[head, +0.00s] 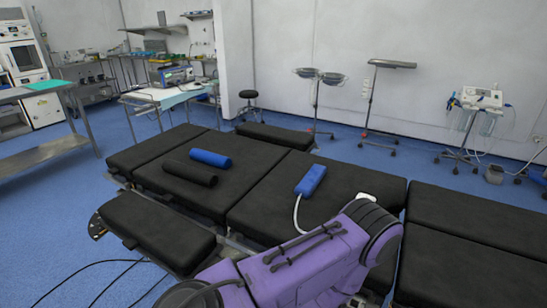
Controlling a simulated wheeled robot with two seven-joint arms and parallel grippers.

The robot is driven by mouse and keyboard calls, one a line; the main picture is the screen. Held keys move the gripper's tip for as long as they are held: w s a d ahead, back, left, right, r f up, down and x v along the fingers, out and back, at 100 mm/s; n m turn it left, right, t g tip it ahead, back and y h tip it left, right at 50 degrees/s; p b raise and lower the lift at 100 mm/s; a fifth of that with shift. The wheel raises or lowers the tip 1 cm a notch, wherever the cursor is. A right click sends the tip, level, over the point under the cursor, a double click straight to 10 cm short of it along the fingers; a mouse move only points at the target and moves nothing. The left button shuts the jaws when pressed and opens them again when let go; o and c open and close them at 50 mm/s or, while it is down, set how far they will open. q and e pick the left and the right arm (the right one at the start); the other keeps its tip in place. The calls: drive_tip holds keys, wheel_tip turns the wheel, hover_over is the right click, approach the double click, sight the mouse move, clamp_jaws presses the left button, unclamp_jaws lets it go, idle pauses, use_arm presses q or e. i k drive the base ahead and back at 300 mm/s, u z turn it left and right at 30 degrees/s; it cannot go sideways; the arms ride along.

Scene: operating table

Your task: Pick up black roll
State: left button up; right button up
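The black roll (190,172) lies on its side on the left part of the black padded operating table (268,196). It is a dark cylinder, slightly slanted, with its whole length in view. A blue roll (210,158) lies just behind it, a little to the right and roughly parallel. Neither of my grippers shows in the head view, and nothing is seen touching the black roll.
A blue pad (311,180) with a white hose lies on the table right of the rolls. A large purple shape with black straps (310,262) covers part of the table's near side. A separate black pad (158,230) juts out at the near left. Cables lie on the floor.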

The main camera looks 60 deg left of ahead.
sight(203, 177)
drive_tip(key=z, duration=0.45)
drive_tip(key=k, duration=1.15)
drive_tip(key=u, duration=1.1)
